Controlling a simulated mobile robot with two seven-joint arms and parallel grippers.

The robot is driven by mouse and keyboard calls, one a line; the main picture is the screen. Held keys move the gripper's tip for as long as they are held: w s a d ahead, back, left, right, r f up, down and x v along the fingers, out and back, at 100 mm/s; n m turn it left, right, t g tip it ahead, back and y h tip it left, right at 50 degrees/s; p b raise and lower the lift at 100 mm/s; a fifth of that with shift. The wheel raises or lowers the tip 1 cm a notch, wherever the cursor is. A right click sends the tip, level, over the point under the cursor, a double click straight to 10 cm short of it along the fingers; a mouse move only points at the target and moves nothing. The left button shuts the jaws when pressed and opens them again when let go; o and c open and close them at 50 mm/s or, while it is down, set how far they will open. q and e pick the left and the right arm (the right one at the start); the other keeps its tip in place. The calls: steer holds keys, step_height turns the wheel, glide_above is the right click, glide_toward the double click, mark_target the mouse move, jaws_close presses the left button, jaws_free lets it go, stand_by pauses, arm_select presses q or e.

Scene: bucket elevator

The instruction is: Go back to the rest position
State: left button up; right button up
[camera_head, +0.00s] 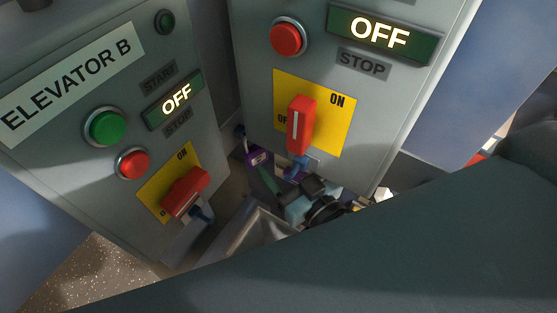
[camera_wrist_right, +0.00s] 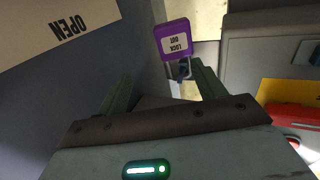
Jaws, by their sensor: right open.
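My right gripper (camera_head: 272,182) is low between the two grey control boxes in the head view, partly hidden. In the right wrist view its two green fingers (camera_wrist_right: 162,88) are spread apart with nothing gripped between them. The purple tag also shows in the head view (camera_head: 257,157), beside the gripper. I cannot tell whether a finger touches it. My left gripper is not in view.
The elevator B box (camera_head: 75,95) is at left, with a red switch handle (camera_head: 186,193) on yellow. A second box (camera_head: 330,75) has another red handle (camera_head: 301,125). Both displays read OFF. A grey metal bin (camera_head: 245,232) sits below. My arm covers the lower right.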

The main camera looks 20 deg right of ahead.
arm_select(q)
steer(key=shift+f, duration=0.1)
arm_select(e)
steer(key=shift+s+d+f, duration=0.1)
steer(key=shift+s+d, duration=0.75)
steer(key=shift+s, duration=0.25)
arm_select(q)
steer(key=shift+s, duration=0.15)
